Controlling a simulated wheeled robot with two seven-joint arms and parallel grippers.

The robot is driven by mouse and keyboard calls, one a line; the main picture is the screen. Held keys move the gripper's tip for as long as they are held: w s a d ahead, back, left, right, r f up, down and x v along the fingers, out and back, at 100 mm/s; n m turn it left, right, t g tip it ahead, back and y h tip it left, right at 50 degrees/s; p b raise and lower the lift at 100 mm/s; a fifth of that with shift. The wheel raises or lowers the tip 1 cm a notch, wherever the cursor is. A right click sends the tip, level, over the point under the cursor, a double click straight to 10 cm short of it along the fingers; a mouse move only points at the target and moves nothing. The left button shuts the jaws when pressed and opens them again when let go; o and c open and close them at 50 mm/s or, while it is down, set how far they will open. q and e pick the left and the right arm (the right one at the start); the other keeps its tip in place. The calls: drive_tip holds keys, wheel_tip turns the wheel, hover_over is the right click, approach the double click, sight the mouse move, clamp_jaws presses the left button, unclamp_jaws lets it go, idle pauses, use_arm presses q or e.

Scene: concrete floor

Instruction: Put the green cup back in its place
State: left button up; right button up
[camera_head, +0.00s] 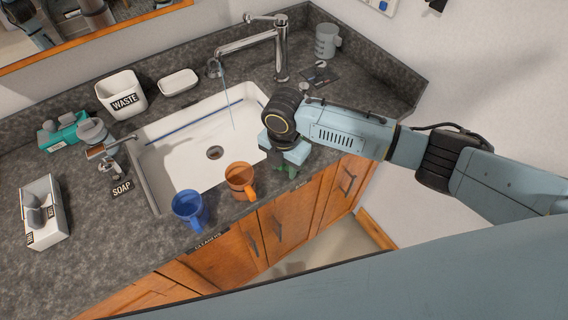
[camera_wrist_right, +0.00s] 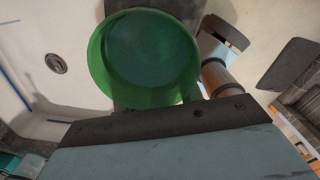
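The green cup (camera_wrist_right: 145,60) fills the upper middle of the right wrist view, its round mouth facing the camera. In the head view only a little of the green cup (camera_head: 287,171) shows beneath my right gripper (camera_head: 287,160), near the counter's front edge right of the sink. My right gripper is right at the cup; its own wrist hides most of the fingers, and I cannot tell whether they close on it. The orange cup (camera_head: 240,179) and the blue cup (camera_head: 189,208) stand left of it along the front edge. My left gripper is not in view.
The white sink (camera_head: 180,172) lies behind the cups, with water running from the faucet (camera_head: 250,45). A grey mug (camera_head: 327,41) stands at the back right. A waste bin (camera_head: 122,95), soap dispenser (camera_head: 107,158) and white box (camera_head: 43,212) occupy the left counter.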

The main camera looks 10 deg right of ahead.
wheel_tip(320, 180, up, 12)
drive_tip(key=shift+r, duration=0.2)
idle(1.5)
